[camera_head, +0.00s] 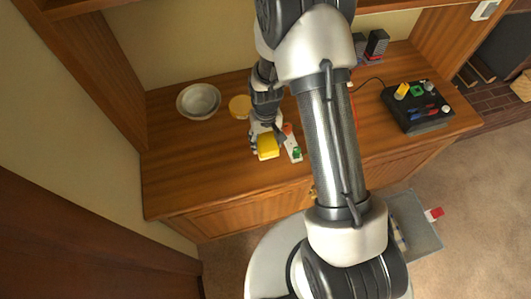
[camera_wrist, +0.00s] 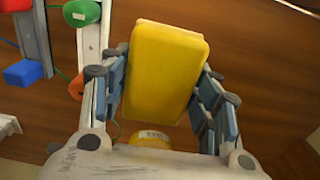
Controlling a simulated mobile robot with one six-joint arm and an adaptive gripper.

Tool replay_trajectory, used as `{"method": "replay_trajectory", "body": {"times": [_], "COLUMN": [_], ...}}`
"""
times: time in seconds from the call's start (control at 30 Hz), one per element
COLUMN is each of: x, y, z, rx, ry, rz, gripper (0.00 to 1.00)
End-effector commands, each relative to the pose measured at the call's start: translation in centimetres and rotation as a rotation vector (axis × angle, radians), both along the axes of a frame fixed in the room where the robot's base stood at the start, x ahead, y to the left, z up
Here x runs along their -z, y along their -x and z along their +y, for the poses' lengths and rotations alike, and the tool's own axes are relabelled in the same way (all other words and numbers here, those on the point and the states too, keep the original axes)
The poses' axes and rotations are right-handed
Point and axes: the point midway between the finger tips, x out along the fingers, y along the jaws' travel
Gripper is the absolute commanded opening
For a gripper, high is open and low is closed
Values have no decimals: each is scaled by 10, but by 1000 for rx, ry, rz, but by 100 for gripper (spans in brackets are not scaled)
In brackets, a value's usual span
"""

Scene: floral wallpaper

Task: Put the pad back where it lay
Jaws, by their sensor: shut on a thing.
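A yellow pad (camera_head: 268,147), a rounded block, is held in my gripper (camera_head: 266,138) over the front middle of the wooden counter. In the wrist view the pad (camera_wrist: 165,72) fills the space between the blue-padded fingers of my gripper (camera_wrist: 160,88), which is shut on it. I cannot tell whether the pad touches the counter. Its underside is hidden.
A white strip (camera_head: 292,143) with red and green parts lies just right of the pad. A round yellow thing (camera_head: 240,106) and a grey bowl (camera_head: 199,101) are behind and left. A black box (camera_head: 418,108) with coloured items is at right. The counter's front left is clear.

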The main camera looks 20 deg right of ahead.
Motion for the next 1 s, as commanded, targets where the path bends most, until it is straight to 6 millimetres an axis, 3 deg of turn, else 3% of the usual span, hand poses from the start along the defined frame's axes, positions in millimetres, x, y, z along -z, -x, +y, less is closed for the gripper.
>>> {"method": "replay_trajectory", "body": {"times": [0.03,0.33,0.53,0.97,1.0], "x": [12,35,66,72,71], "y": [0,-1,0,-1,-1], "z": [0,0,0,0,0], "rx": [0,0,0,0,0], "ry": [0,0,0,0,0], "rz": [0,-1,0,-2,-2], "gripper": [34,34,34,34,59]}}
